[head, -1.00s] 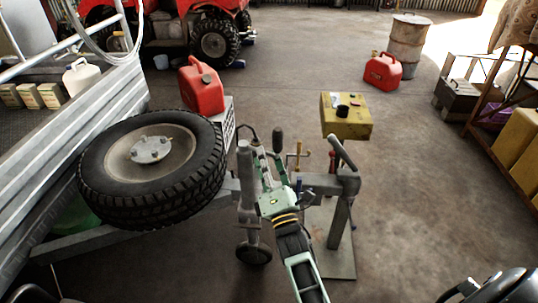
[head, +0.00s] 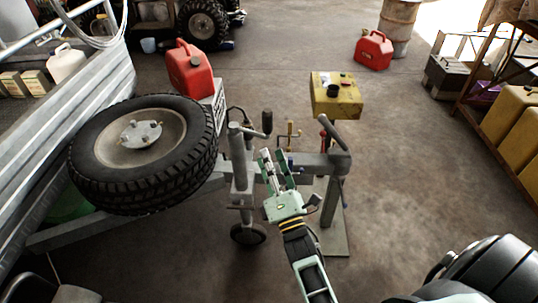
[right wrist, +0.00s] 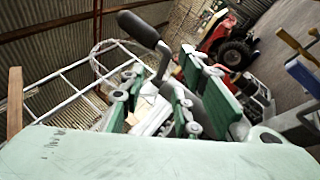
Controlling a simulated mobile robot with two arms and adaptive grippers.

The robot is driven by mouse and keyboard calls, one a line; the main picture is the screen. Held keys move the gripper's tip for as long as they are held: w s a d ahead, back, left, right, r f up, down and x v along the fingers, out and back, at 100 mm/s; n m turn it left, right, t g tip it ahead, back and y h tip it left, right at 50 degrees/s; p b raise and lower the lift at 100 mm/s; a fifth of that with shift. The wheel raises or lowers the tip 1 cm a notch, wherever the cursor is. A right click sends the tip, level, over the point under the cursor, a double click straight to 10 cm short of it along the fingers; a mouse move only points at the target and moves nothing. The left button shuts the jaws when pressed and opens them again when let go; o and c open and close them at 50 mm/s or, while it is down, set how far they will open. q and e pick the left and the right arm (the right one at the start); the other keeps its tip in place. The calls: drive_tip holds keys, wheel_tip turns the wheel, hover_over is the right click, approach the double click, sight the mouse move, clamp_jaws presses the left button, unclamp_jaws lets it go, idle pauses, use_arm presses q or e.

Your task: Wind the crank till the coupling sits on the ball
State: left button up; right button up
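The jockey wheel's grey tube (head: 237,155) stands beside the trailer drawbar, its small wheel (head: 248,234) on the floor. Its crank has an upright black grip (head: 267,122), which also shows in the right wrist view (right wrist: 139,29). My right gripper (head: 273,157) is open just below and near the grip, with a gap between its green-padded fingers. In the right wrist view the fingers (right wrist: 168,88) are apart, close to the crank. The coupling (head: 336,160) is at the drawbar's right end, above a post (head: 332,210). I cannot make out the ball. My left gripper is not in view.
A spare tyre (head: 190,170) lies over the drawbar at the left. A red fuel can (head: 190,72) stands behind it. A yellow box (head: 335,98) is behind the coupling. Another red can (head: 373,50) stands farther back.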

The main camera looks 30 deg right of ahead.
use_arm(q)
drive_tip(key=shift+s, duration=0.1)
use_arm(e)
drive_tip(key=shift+s+a+f, duration=0.2)
drive_tip(key=shift+s+f, duration=0.1)
drive_tip(key=shift+s, duration=0.05)
